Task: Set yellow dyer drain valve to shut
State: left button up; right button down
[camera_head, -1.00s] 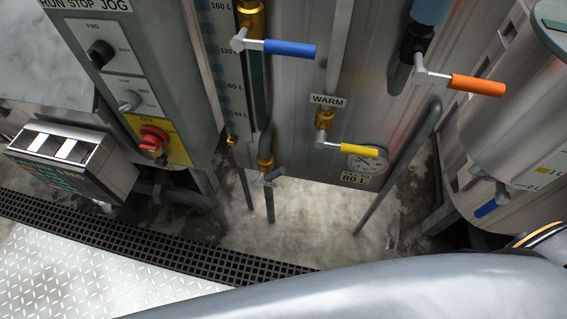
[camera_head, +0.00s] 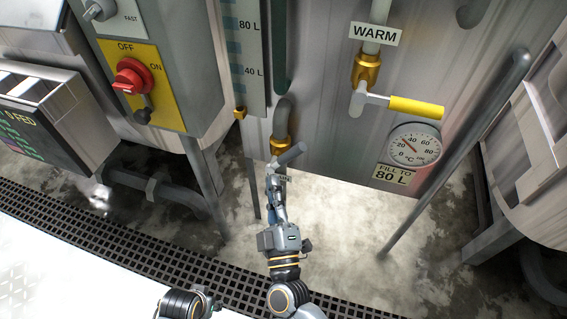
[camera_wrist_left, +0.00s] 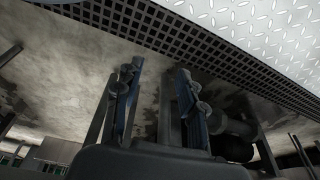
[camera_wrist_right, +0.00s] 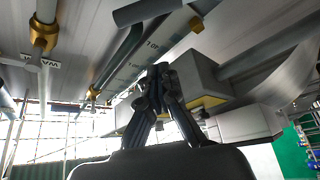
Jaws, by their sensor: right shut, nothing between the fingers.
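The drain valve at the bottom of the steel drum has a brass body (camera_head: 280,143) on a bent grey pipe. Its grey handle (camera_head: 291,155) sticks out towards the upper right, across the pipe. A small label below it is mostly hidden by my gripper. My right gripper (camera_head: 272,172) is shut and empty, just below and left of the handle; I cannot tell whether it touches. My left gripper (camera_wrist_left: 157,85) is open and empty above the floor.
A yellow-handled valve (camera_head: 415,107) under the WARM sign (camera_head: 375,34) and a dial thermometer (camera_head: 414,146) are to the right. A slanted grey pipe (camera_head: 455,150) stands further right. A control box with a red switch (camera_head: 132,76) is left. A floor grate (camera_head: 190,270) runs below.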

aim_at(284, 159)
jog(key=w, duration=0.2)
jog(key=w+d+b, duration=0.1)
jog(key=w, duration=0.2)
jog(key=w+b, duration=0.1)
jog(key=w, duration=0.2)
jog(key=shift+d+r, duration=0.25)
jog(key=shift+d, duration=0.05)
pick_arm(q)
jog(key=w+v, duration=0.1)
jog(key=v, duration=0.7)
jog(key=shift+w+r+t, duration=0.15)
jog(key=shift+w+t, duration=0.15)
jog(key=shift+w, duration=0.55)
pick_arm(e)
jog(key=shift+d+f, duration=0.15)
jog(key=shift+d, duration=0.15)
jog(key=shift+d+f, duration=0.1)
